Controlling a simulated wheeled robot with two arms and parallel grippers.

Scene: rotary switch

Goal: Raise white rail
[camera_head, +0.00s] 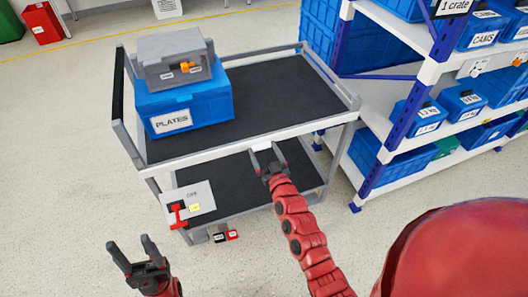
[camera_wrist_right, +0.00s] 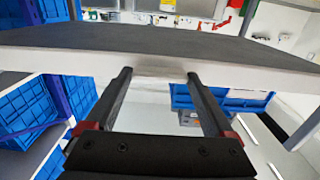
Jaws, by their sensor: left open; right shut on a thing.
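The white rail (camera_head: 215,153) is the front edge of the grey cart's upper shelf. It also crosses the right wrist view (camera_wrist_right: 160,66) as a light band, with the dark shelf top above it. My right gripper (camera_head: 265,150) is at the middle of this rail and shut on it. Its two fingers reach the rail in the right wrist view (camera_wrist_right: 160,74), spread across a wide part of it. My left gripper (camera_head: 129,243) is open and empty, low at the left, in front of the cart and apart from it.
A blue PLATES box (camera_head: 190,101) with a grey switch box (camera_head: 172,58) on it stands on the cart's left half. The shelf's right half is clear. A panel with a red handle (camera_head: 178,213) hangs at the front left. Shelving with blue bins (camera_head: 390,155) stands at right.

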